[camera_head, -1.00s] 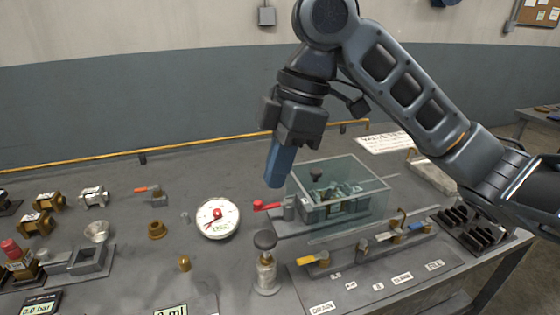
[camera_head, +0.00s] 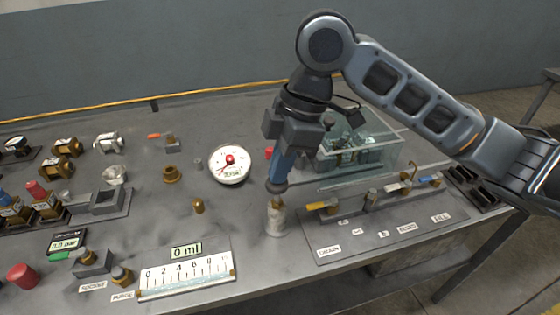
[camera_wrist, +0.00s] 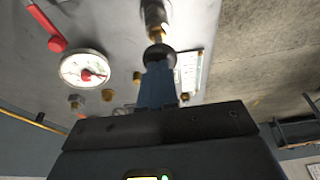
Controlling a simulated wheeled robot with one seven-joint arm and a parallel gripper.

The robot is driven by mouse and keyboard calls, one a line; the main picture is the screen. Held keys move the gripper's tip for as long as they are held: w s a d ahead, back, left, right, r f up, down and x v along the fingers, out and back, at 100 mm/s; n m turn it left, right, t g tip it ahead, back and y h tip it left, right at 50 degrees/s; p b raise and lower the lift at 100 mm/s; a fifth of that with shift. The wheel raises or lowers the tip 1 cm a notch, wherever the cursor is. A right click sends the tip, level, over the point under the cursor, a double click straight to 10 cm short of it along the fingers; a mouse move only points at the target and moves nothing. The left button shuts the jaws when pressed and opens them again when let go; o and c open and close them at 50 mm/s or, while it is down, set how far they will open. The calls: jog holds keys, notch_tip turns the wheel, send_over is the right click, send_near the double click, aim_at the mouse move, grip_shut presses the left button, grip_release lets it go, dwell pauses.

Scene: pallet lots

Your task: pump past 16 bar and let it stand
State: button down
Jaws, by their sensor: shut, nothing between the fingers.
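My gripper (camera_head: 279,186) is shut with nothing between its blue fingers. In the head view its tips are right at the dark round knob of the hand pump (camera_head: 276,217), covering most of the knob. In the wrist view the black knob (camera_wrist: 158,54) shows just past the fingertips (camera_wrist: 157,68), touching or very near; I cannot tell which. The white round gauge (camera_head: 230,164) with a red needle hub stands left of the pump. It also shows in the wrist view (camera_wrist: 85,68); its figures are too small to read.
A clear box over a mechanism (camera_head: 350,160) stands right behind my gripper. A panel with several levers (camera_head: 385,229) lies to the right. A digital readout (camera_head: 66,243) shows 0.0 bar; a ruled scale (camera_head: 187,276) reads 0 ml. Several brass fittings (camera_head: 171,174) stand left.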

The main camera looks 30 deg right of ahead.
aim_at(277, 185)
jog(key=shift+f+b, duration=1.25)
jog(key=shift+f, duration=0.6)
